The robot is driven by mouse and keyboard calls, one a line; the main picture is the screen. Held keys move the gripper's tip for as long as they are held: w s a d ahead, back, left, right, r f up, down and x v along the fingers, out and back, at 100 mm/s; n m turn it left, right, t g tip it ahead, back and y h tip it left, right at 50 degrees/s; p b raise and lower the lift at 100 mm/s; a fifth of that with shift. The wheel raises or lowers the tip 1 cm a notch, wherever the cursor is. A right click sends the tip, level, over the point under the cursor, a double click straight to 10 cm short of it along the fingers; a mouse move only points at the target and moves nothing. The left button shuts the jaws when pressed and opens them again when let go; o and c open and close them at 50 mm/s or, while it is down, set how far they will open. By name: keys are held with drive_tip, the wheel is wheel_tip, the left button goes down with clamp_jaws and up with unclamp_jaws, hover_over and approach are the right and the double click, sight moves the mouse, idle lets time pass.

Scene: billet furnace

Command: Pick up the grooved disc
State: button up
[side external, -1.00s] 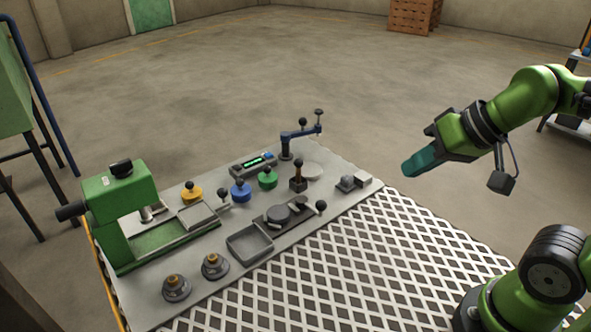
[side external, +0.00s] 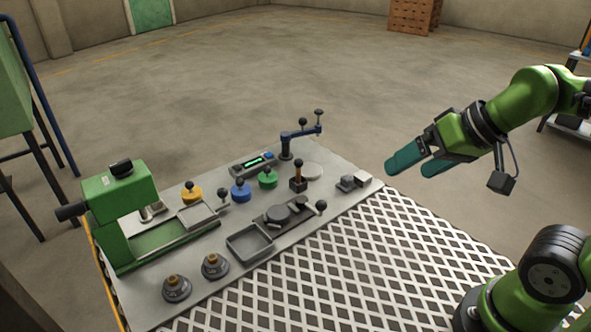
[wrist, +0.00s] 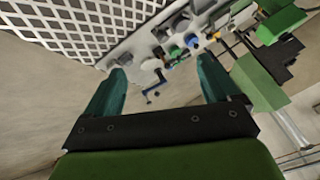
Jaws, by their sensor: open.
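I cannot make out grooves on either, so I cannot tell which is the grooved disc. My gripper (side external: 408,168) is open and empty, in the air to the right of and above the bench, well apart from both discs. In the wrist view its two teal fingers (wrist: 163,72) are spread wide with the bench beyond them.
The bench also holds a green machine (side external: 122,190), an open grey tray (side external: 250,243), yellow, blue (side external: 241,191) and green knobs, an upright black-topped lever (side external: 298,177) and a tall blue crank (side external: 301,133). White lattice (side external: 370,265) lies in front, clear.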

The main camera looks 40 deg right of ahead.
drive_tip(key=w+a+f+m+g+h, duration=0.25)
drive_tip(key=w+a, duration=0.25)
drive_tip(key=w, duration=0.3)
drive_tip(key=w+a+f+m+g+h, duration=0.1)
drive_tip(key=w+a+f+m+g, duration=0.1)
drive_tip(key=w+a+f, duration=0.5)
drive_tip(key=w+a+m+g+h, duration=0.2)
drive_tip(key=w+a+m+g, duration=0.15)
drive_tip(key=w, duration=0.65)
drive_tip(key=m, duration=0.6)
hover_over(277, 213)
drive_tip(key=a, duration=0.3)
drive_tip(key=shift+t+h, duration=0.4)
drive_tip(key=shift+h, duration=0.05)
wheel_tip(277, 213, down, 8)
drive_tip(key=shift+w+d, duration=0.15)
drive_tip(key=shift+x, duration=2.65)
drive_tip(key=shift+d, duration=0.2)
